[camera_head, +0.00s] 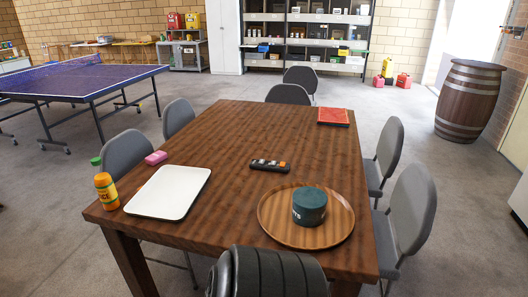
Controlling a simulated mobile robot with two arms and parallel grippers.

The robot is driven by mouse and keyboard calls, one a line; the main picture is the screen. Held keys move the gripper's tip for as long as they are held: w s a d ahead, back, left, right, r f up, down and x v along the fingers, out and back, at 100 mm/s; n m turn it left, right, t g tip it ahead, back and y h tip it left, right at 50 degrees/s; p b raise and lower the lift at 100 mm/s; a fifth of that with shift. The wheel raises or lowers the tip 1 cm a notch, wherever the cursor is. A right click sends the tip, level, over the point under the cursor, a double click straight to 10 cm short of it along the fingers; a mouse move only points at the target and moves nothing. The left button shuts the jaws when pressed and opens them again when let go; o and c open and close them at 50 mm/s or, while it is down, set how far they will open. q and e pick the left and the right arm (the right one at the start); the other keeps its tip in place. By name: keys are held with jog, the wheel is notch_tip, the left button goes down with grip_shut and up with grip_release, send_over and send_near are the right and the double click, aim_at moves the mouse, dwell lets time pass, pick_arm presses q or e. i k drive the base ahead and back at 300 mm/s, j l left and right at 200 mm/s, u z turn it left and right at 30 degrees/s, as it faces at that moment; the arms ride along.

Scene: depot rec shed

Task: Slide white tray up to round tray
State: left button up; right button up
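The white tray (168,192) is rectangular and lies flat and empty on the left part of the wooden table. The round tray (273,218) is brown wood and lies on the right near part of the table. A dark teal tin (309,206) with lettering stands on the round tray. A stretch of bare tabletop separates the two trays; they do not touch. Neither of my grippers shows in this view.
A black remote-like object (269,165) lies behind the round tray. A red book (333,117) is at the far right. Grey chairs (409,215) surround the table (235,135).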

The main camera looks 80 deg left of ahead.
aim_at(168, 196)
jog(key=u, duration=3.5)
jog(key=l+u, duration=0.2)
jog(key=u, duration=0.25)
jog(key=i, duration=0.05)
